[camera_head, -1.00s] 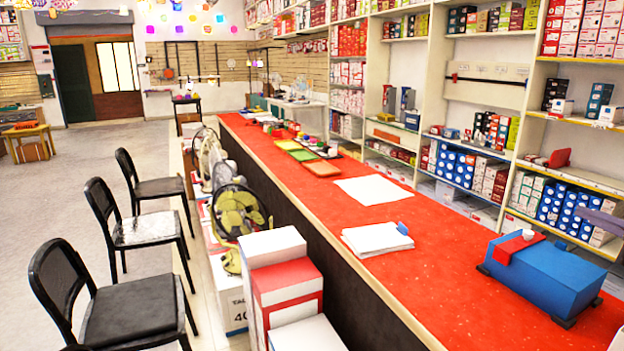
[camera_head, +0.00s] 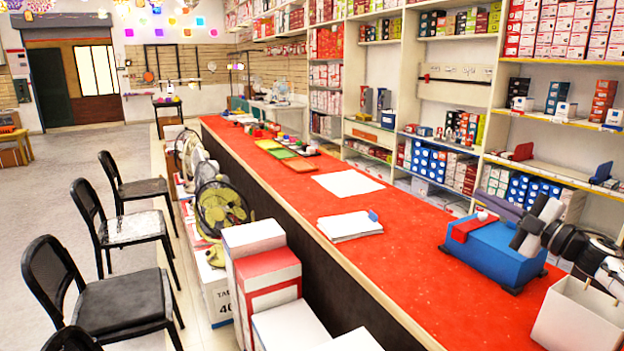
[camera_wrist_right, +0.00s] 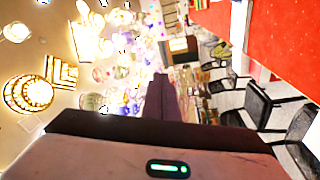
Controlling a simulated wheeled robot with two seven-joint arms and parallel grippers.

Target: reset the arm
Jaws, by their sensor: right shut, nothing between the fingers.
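My right arm comes in from the right edge in the head view, above the red counter (camera_head: 400,262). My right gripper (camera_head: 482,197) is at its far end, with dark purplish fingers pointing left and away. The fingers are shut with nothing between them. They are seen just behind and above a blue box with a red patch (camera_head: 490,248), and the arm overlaps the box's right side. In the right wrist view, the closed fingers (camera_wrist_right: 165,95) point up the picture toward the room and lit ceiling. My left gripper is not in view.
White paper (camera_head: 347,183) and a paper stack (camera_head: 349,227) lie on the counter. A white open box (camera_head: 580,318) is at the lower right. Stocked shelves (camera_head: 450,85) line the right. Black chairs (camera_head: 122,297), fans (camera_head: 220,207) and cartons (camera_head: 268,280) stand left of the counter.

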